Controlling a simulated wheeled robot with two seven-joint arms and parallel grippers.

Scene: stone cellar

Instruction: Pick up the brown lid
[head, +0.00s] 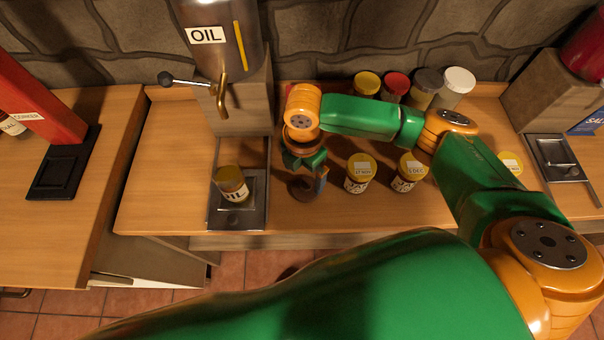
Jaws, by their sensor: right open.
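A dark brown round lid (300,190) lies on the wooden counter, in the middle of the head view. My right gripper (310,178) points down directly over it and is open. One finger shows at the lid's right side; the other is mostly hidden by the wrist. The gripper covers part of the lid, and I cannot tell whether the fingers touch it. My left gripper is not in view.
An oil jar (232,184) stands on a metal plate (222,216) under the oil tap (222,95). Several lidded jars (425,84) line the back. My arm crosses the right side.

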